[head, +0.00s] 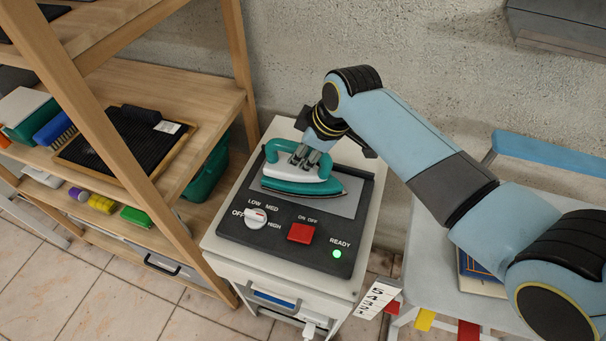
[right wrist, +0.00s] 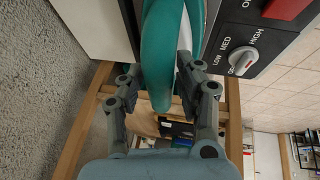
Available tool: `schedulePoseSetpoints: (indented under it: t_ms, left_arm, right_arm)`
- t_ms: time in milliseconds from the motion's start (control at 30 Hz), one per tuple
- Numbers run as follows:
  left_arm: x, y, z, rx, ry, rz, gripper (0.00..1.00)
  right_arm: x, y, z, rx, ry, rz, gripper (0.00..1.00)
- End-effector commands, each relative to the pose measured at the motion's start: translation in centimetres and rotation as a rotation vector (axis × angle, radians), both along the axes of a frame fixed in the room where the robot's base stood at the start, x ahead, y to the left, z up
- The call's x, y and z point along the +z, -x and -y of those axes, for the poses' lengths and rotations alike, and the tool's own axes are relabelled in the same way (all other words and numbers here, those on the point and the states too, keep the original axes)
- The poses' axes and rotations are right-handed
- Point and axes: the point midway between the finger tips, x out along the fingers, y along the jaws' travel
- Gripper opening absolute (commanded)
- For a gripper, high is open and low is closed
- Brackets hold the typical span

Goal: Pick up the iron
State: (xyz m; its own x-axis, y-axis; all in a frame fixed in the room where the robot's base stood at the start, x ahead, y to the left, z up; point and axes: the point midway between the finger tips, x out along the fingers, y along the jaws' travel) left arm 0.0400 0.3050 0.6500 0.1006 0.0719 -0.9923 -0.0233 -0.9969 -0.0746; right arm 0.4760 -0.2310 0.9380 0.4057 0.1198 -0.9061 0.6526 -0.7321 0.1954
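The teal and white iron (head: 303,187) rests on the grey plate of the dark control panel on the white cabinet. Its tip points right in the head view. My right gripper (head: 309,158) reaches down from above at the iron's handle. In the right wrist view, the fingers of my right gripper (right wrist: 158,68) stand on either side of the teal handle (right wrist: 163,85). The fingers look spread, with small gaps beside the handle; contact farther in is hard to see. My left gripper is not in view.
The panel (head: 282,236) carries a white dial, a red switch and a lit green READY light. A wooden shelf (head: 235,50) with several items stands close on the left. A grey seat with a blue bar (head: 550,153) is at the right. A wall is behind.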

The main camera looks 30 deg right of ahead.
Motion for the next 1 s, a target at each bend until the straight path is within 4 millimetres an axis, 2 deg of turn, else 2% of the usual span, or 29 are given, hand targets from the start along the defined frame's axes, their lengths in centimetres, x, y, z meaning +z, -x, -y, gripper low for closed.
schedulePoseSetpoints:
  t_ms: [33, 233, 767, 1000]
  left_arm:
    - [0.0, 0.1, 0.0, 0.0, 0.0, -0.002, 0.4]
    - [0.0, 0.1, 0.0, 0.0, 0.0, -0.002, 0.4]
    - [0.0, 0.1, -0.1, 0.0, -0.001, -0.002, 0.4]
    - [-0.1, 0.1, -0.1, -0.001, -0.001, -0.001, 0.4]
  right_arm:
    - [0.0, 0.0, 0.0, 0.0, 0.0, 0.0, 0.26]
    - [0.0, 0.0, 0.0, 0.0, 0.0, 0.0, 0.0]
    - [0.2, -0.1, 0.0, -0.001, 0.0, 0.004, 0.0]
    - [1.3, -0.2, 0.0, 0.0, 0.0, 0.006, 0.0]
